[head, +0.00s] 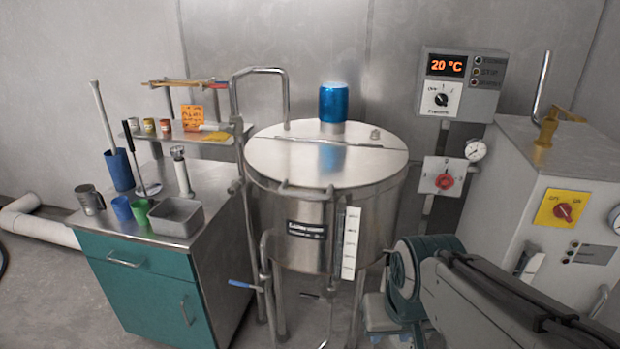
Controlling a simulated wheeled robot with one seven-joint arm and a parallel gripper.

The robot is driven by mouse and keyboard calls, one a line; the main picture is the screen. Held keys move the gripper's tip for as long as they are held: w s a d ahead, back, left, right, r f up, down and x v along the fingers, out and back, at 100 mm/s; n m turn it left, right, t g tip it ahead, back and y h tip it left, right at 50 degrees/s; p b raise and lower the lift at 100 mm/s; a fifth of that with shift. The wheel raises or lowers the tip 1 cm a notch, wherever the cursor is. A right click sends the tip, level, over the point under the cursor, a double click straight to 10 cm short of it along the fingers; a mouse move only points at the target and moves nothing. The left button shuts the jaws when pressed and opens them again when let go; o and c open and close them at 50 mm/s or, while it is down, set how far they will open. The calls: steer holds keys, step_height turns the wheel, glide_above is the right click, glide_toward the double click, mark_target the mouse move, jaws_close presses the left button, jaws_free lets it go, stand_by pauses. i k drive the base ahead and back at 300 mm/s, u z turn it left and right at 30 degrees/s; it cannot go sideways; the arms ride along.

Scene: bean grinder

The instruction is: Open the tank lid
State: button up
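The steel tank (275,215) stands on legs in the middle of the head view. Its round top is closed, and a straight seam crosses it from left to right. The front part of the top is the lid (320,165), which lies flat and shut. A small bar handle (307,189) sits at the lid's front edge. A blue cylinder (334,103) stands on the rear part of the top. A grey link of my arm reaches in from the lower right, apart from the lid.
A steel pipe (233,95) rises at the tank's left and bends onto its top. A cabinet (150,290) with cups stands at left. A control box (462,85) hangs behind right, and a white machine (550,185) stands at right. Above the lid's front is free room.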

mark_target(316, 165)
steer(key=z, duration=0.2)
steer(key=k, duration=0.4)
steer(key=u, duration=0.9)
steer(key=i, duration=0.9)
steer(key=z, duration=0.6)
